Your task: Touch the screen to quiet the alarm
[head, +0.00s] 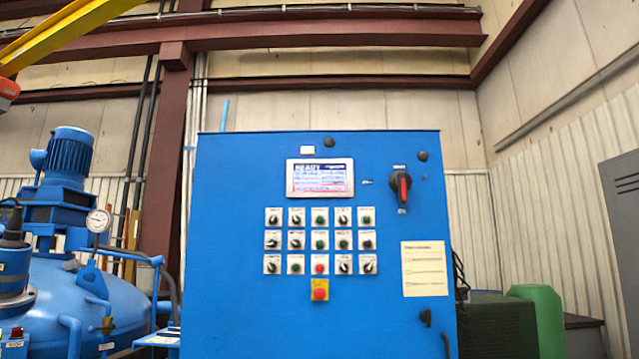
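The screen (320,178) is a small lit rectangle in a pale frame, set in the upper middle of a blue control cabinet (240,270). It shows a dark header that seems to read "READY", lines of small text and a reddish strip along the bottom. The small text is too blurred to read. Neither of my grippers is in the head view, and nothing covers the screen.
Below the screen are rows of knobs and buttons (320,240) and a red emergency button (320,290) on yellow. A red-handled rotary switch (401,187) is at right. Blue furnace machinery (75,290) stands left, a green container (540,310) right.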

